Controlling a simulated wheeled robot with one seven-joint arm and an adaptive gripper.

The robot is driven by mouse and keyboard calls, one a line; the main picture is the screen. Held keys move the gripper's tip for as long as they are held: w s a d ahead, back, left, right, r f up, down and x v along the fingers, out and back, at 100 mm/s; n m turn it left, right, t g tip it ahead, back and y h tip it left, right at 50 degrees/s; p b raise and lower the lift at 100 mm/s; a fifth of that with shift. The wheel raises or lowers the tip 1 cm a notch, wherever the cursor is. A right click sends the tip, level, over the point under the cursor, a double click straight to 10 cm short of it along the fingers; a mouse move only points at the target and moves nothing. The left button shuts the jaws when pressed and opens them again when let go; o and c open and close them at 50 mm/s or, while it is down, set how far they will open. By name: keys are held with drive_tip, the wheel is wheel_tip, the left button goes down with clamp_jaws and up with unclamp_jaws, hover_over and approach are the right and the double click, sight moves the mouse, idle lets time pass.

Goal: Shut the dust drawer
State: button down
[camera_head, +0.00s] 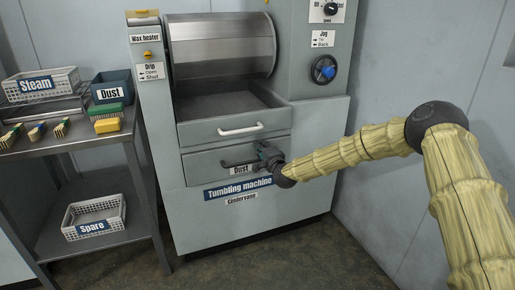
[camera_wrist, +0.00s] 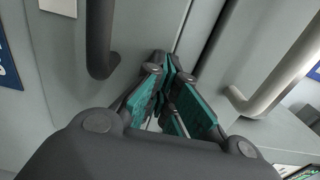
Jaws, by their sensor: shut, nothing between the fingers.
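The dust drawer (camera_head: 205,167) is the grey lower drawer of the tumbling machine, marked "Dust". Its front looks near the machine's face; I cannot tell whether a small gap is left. Its dark bar handle (camera_head: 238,163) also shows at the left in the wrist view (camera_wrist: 100,45). My gripper (camera_head: 264,152) is at the right end of this handle, close to the drawer front, and hides part of it. In the wrist view my gripper's teal-padded fingers (camera_wrist: 168,68) are together and empty, beside the dark handle. Contact with the front is unclear.
Above is an open-topped tray (camera_head: 230,102) with a white handle (camera_head: 240,130), which is right of my fingers in the wrist view (camera_wrist: 265,95). A metal side table (camera_head: 50,150) with a "Dust" bin (camera_head: 112,82) and brushes stands left. Floor in front is clear.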

drive_tip(key=shift+w+r, duration=0.15)
drive_tip(key=shift+r, duration=0.2)
